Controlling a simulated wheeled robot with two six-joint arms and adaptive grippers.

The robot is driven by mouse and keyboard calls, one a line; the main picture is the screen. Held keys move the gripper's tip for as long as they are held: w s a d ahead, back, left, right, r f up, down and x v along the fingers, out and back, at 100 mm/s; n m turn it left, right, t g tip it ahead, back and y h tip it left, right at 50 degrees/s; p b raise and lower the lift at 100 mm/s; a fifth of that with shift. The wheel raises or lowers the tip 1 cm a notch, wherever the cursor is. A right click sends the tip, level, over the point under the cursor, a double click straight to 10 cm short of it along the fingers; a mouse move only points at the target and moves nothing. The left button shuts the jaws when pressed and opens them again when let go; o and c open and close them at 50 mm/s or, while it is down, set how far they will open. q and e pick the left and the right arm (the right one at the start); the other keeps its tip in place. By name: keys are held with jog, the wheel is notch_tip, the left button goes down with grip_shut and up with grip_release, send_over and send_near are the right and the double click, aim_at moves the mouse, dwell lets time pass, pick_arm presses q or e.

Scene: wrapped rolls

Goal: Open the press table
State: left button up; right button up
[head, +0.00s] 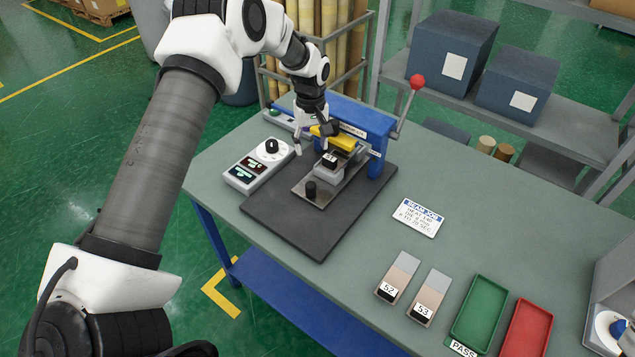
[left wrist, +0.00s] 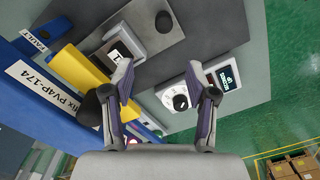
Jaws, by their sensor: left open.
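The blue heat press (head: 362,117) stands on a dark mat, with a yellow bar (head: 333,138) and a lever ending in a red ball (head: 417,82). Its metal press table (head: 325,189) extends toward the front, with a black knob (head: 310,188) at its front end. A small labelled dark piece (head: 330,160) sits on the plate near the yellow bar. The knob also shows in the left wrist view (left wrist: 163,21). My left gripper (head: 313,143) is open and empty above the press's left side, apart from the knob; its fingers (left wrist: 157,72) point toward the plate.
A control box (head: 258,165) with a dial stands left of the mat. Strips S2 (head: 398,274) and S3 (head: 430,294), a green tray (head: 480,310) and a red tray (head: 527,328) lie at right. A card (head: 418,217) lies on the otherwise clear table middle.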

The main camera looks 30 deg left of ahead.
pick_arm(q)
jog(key=b, duration=0.6)
send_over(310, 184)
jog(key=f, duration=0.5)
jog(key=shift+s+d+f, duration=0.1)
jog(key=shift+s+f, duration=0.1)
jog(key=shift+s, duration=0.15)
jog(key=f, duration=0.1)
jog(key=w+f+b, duration=0.1)
jog(key=shift+f+b, duration=0.3)
jog(key=shift+f, duration=0.05)
jog(key=shift+w+f, duration=0.1)
jog(key=shift+f, duration=0.1)
jog(key=shift+f+p, duration=0.3)
jog(key=shift+p, duration=0.15)
jog(key=f, duration=0.2)
jog(key=f+p, duration=0.1)
jog(key=f, duration=0.2)
jog(key=shift+s+f+p, duration=0.25)
jog(key=shift+f+p, duration=0.05)
jog(key=shift+p, duration=0.1)
jog(key=shift+w+f, duration=0.15)
jog(key=shift+f, duration=0.25)
jog(key=shift+r, duration=0.1)
jog(key=c, duration=0.3)
jog(key=shift+s, duration=0.2)
grip_shut()
